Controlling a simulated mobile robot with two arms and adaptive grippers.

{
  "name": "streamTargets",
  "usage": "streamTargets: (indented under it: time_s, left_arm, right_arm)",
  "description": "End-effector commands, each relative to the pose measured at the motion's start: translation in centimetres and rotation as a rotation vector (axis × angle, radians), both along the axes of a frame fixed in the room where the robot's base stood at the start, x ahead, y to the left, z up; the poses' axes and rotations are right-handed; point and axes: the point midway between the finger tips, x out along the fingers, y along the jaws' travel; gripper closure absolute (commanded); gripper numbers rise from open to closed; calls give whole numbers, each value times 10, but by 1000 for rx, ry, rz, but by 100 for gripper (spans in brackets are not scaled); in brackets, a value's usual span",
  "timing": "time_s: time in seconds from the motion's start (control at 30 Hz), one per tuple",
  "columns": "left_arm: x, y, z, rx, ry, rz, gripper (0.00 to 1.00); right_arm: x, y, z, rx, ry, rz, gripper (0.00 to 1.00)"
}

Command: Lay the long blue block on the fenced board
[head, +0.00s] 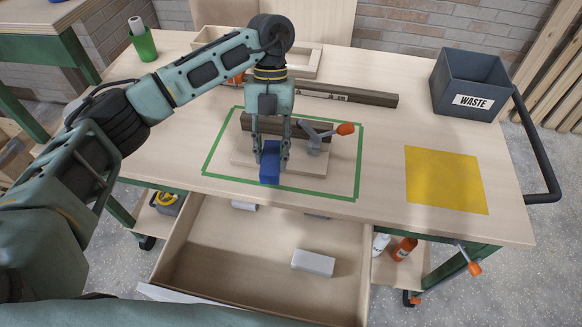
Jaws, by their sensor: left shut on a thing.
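The long blue block (270,176) is between the fingers of my left gripper (271,158), which is shut on it from above. It points toward the front edge of the table. The fenced board (309,168) lies inside a green tape outline, with a dark fence (256,124) along its back and a clamp with an orange handle (345,128) at its right. The block is over the board's front part in this view. I cannot tell whether it touches the board. The gripper hides part of the block and fence. My right gripper is out of view.
An open drawer (190,246) below the table's front edge holds a pale block (313,263). A yellow square (445,180) and a grey waste bin (470,82) are at right. A dark bar (345,94) lies behind the board. A green cup (143,45) stands back left.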

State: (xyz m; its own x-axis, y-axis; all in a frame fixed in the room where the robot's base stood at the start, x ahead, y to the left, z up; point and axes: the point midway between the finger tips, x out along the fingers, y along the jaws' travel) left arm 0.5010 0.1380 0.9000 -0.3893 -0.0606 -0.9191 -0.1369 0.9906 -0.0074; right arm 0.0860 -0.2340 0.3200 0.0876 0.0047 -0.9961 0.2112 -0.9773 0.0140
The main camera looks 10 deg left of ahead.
Motion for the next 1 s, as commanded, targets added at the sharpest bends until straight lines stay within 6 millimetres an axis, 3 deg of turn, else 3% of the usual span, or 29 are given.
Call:
streamTargets:
  time_s: [0.3,0.5,0.73,1.0]
  left_arm:
    - [17,-17,31,-3,-3,837,99]
    - [25,-26,51,-3,-3,1223,99]
    - [29,-31,59,1,0,1424,99]
    - [29,-31,15,6,2,1443,99]
  right_arm:
    - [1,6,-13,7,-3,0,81]
    - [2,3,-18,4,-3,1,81]
    - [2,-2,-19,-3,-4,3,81]
    - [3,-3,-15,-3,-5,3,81]
